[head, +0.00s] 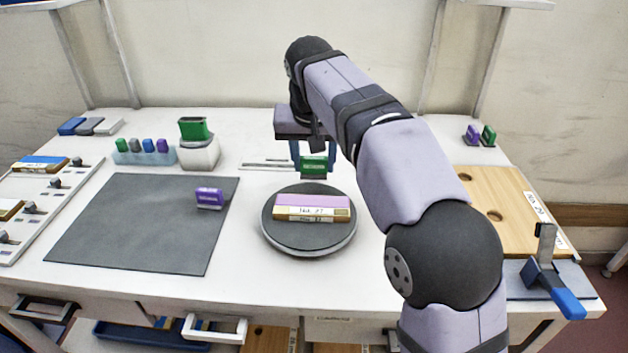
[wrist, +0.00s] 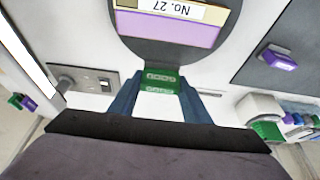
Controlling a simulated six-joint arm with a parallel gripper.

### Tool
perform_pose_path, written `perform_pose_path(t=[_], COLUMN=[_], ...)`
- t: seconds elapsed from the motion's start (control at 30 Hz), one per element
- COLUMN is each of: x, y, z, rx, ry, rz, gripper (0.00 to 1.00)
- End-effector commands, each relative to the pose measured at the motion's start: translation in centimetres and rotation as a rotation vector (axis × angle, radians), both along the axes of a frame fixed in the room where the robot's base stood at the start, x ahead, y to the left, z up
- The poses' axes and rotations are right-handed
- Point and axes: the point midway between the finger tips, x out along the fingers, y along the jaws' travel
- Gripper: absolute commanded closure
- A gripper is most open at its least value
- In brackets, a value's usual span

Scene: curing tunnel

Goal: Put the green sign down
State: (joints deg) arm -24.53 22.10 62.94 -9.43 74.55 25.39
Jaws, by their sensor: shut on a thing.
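The green sign (head: 313,166) is a small green block with pale lettering. My gripper (head: 312,160) is shut on it and holds it behind the round dark turntable (head: 308,245), near its far edge. In the wrist view the green sign (wrist: 161,80) sits between the two blue fingers, close to the turntable's rim (wrist: 165,55). The sign appears to be above the white table; its exact height I cannot tell. A block with a purple top (head: 312,201) and a numbered label lies on the turntable.
A purple sign (head: 209,198) stands on the dark grey mat (head: 130,240) at left. A white holder with a green thing (head: 195,130) and a rack of small coloured pieces (head: 145,152) stand behind. Purple and green signs (head: 480,135) stand at back right, near a wooden board (head: 510,205).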

Motion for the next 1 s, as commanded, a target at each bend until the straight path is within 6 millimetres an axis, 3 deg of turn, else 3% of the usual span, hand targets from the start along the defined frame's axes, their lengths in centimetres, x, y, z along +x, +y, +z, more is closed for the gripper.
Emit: perform_pose_path(t=[0.17,0.5,0.97,1.0], x=[0.0,0.0,0.0,0.0], y=[0.0,0.0,0.0,0.0], z=[-0.2,-3.7,-4.2,-4.3], rx=[0.0,0.001,0.0,0.0], ry=[-0.002,-0.001,-0.001,-0.001], rz=[0.0,0.001,0.001,0.0], gripper=[0.78,0.78,0.78,0.54])
